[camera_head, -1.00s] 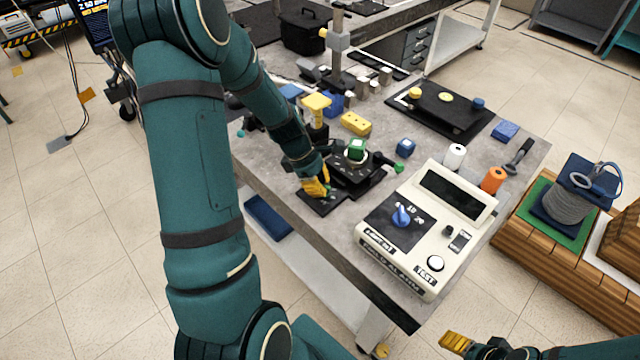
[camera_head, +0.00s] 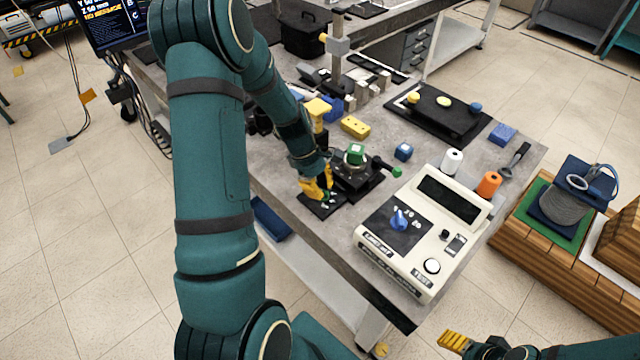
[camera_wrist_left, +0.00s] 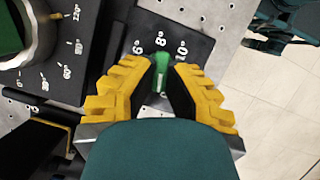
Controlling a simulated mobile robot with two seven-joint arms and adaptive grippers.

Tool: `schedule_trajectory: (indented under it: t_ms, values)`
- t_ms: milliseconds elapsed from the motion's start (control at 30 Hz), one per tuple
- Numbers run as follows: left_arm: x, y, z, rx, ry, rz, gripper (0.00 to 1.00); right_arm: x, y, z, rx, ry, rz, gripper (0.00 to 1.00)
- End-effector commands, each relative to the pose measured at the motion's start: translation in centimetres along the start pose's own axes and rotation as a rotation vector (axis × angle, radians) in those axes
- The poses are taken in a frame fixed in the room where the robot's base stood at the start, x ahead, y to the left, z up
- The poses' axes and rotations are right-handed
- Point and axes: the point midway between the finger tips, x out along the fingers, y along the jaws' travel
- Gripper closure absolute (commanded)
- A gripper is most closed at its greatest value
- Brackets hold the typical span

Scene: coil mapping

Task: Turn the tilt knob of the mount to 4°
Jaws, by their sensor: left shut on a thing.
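The mount (camera_head: 364,181) is a black stage with a green block on top, on the grey table. A dark dial plate (camera_head: 318,203) adjoins its front left; the left wrist view shows white marks 6°, 8° and 10° on this plate (camera_wrist_left: 196,36). The small green tilt knob (camera_wrist_left: 160,62) sits just below the 8° mark in that view. My left gripper (camera_head: 322,189) has yellow fingers on both sides of the knob, shut on it, also in the left wrist view (camera_wrist_left: 163,76). Its pointer reading is unclear. My right gripper (camera_head: 456,341) is partly visible at the bottom edge; its opening is unclear.
A cream tester box (camera_head: 446,262) with a blue knob stands right of the mount. A second dial (camera_wrist_left: 45,60) adjoins at left in the wrist view.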

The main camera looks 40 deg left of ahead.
Motion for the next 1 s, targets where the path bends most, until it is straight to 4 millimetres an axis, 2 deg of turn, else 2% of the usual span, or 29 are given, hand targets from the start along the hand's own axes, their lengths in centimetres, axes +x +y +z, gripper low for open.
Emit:
schedule_trajectory:
  t_ms: [400, 1000]
  values:
    - [0.1, 0.2, 0.1, 0.367, -0.002, -0.157, 1.0, -2.0, -0.7, -0.6, 0.005, 0.012, 0.001, 0.33]
    - [0.2, 0.4, 0.4, 0.889, -0.004, -0.373, 1.0, -3.4, -1.3, -1.3, 0.009, 0.028, 0.003, 0.33]
